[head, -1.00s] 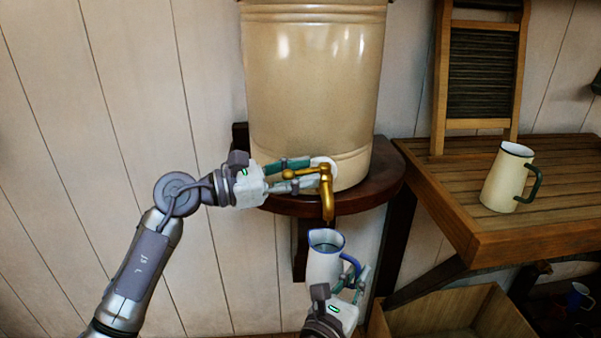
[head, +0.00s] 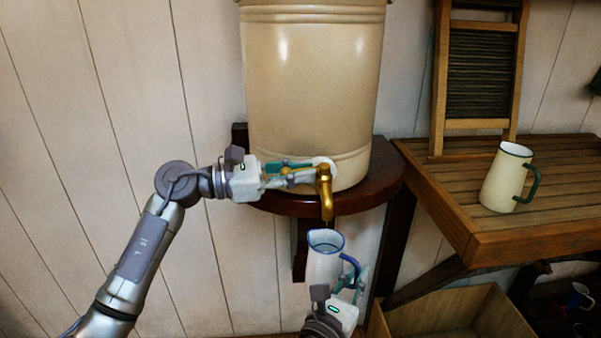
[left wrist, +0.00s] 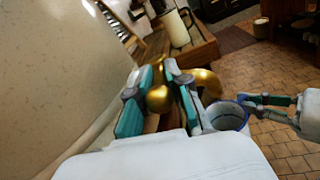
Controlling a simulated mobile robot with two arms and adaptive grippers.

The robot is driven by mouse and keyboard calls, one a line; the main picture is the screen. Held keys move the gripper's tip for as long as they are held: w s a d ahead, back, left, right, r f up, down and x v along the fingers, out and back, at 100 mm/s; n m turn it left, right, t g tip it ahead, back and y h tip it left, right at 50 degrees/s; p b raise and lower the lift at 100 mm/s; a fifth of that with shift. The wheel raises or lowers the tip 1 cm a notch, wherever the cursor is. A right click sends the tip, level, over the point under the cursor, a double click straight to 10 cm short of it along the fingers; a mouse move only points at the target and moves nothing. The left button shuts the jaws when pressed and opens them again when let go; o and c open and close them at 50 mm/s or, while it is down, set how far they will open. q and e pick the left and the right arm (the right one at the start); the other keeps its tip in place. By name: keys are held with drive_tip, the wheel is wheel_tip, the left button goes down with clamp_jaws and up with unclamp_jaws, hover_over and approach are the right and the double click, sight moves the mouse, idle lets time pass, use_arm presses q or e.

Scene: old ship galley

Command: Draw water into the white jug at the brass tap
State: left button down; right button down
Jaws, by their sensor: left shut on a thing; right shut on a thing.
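The brass tap (head: 325,192) sticks out from the base of a large cream urn (head: 312,95). My left gripper (head: 290,172) is shut on the tap's handle; its brass knob (left wrist: 158,98) shows between the fingers in the left wrist view. The white jug (head: 322,266), with blue rim and handle, is upright just below the spout. My right gripper (head: 357,284) is shut on the jug's blue handle from the right. The jug also shows in the left wrist view (left wrist: 228,117). I cannot make out a clear water stream or the level inside.
The urn stands on a dark round wooden shelf (head: 384,190). To the right, a slatted wooden counter (head: 440,190) holds a cream jug with a dark green handle (head: 507,180) and a washboard (head: 482,75). A wooden crate (head: 440,318) is below.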

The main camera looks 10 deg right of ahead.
drive_tip(key=shift+d, duration=0.1)
use_arm(q)
drive_tip(key=g, duration=0.1)
drive_tip(key=m+g, duration=0.1)
drive_tip(key=shift+w+m+g, duration=0.3)
drive_tip(key=shift+w, duration=0.1)
drive_tip(key=c, duration=1.3)
unclamp_jaws()
drive_tip(key=shift+a, duration=0.1)
drive_tip(key=shift+o, duration=0.5)
drive_tip(key=shift+a, duration=0.25)
use_arm(e)
drive_tip(key=shift+a, duration=0.25)
use_arm(q)
drive_tip(key=shift+d, duration=0.1)
